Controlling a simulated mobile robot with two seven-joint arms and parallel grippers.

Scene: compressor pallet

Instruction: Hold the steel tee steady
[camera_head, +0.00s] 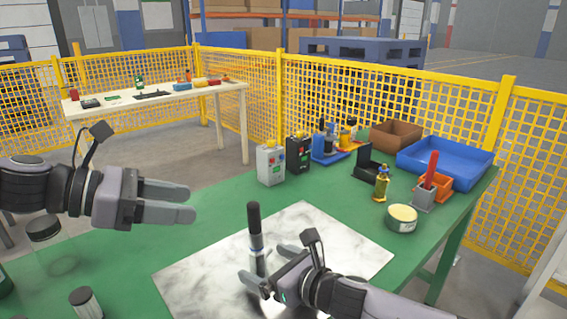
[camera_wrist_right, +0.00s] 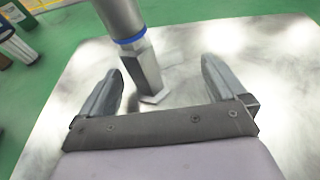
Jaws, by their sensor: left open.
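An upright tool-like piece (camera_head: 255,228) with a black top stands on the pale marbled board (camera_head: 190,273). In the right wrist view its grey shaft (camera_wrist_right: 120,18) has a blue ring above a steel hexagonal lower part (camera_wrist_right: 144,72) with a flat foot on the board. I cannot make out a tee shape. My right gripper (camera_head: 262,258) is open, low over the board, with a finger on either side of the steel part; gaps show in the wrist view (camera_wrist_right: 160,68). My left gripper (camera_head: 192,203) is open and empty, left of the piece above the green table.
Grey (camera_head: 270,165) and black (camera_head: 298,153) boxes stand behind the board. A yellow bottle (camera_head: 381,184), a tin (camera_head: 401,219), an orange tray (camera_head: 440,188) and a blue tray (camera_head: 440,163) are at right. A jar (camera_head: 86,303) stands front left. Yellow fencing (camera_head: 400,95) runs behind.

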